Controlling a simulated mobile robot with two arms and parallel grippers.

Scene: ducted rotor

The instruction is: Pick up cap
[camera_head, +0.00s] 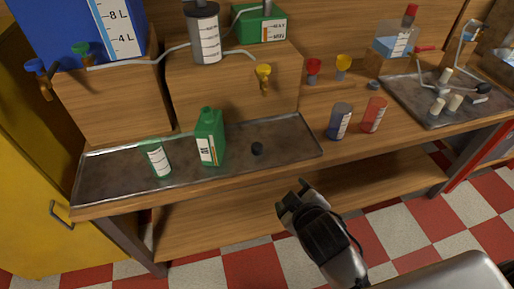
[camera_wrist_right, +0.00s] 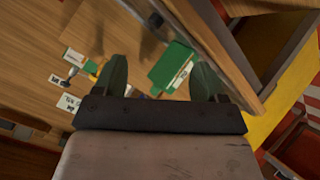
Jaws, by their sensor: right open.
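My right gripper (camera_head: 291,194) is in front of the bench edge, below and to the right of the cap in the head view. It is open with nothing between its fingers. In the right wrist view the fingers of the gripper (camera_wrist_right: 159,64) are spread, with the green bottle (camera_wrist_right: 172,68) beyond them. I cannot surely make out the cap in that view. My left gripper is not in view.
A green cup (camera_head: 156,158) stands on the tray's left part. A blue cup (camera_head: 340,121) and a red cup (camera_head: 374,114) stand right of the tray. Wooden blocks (camera_head: 112,104) carrying containers rise behind.

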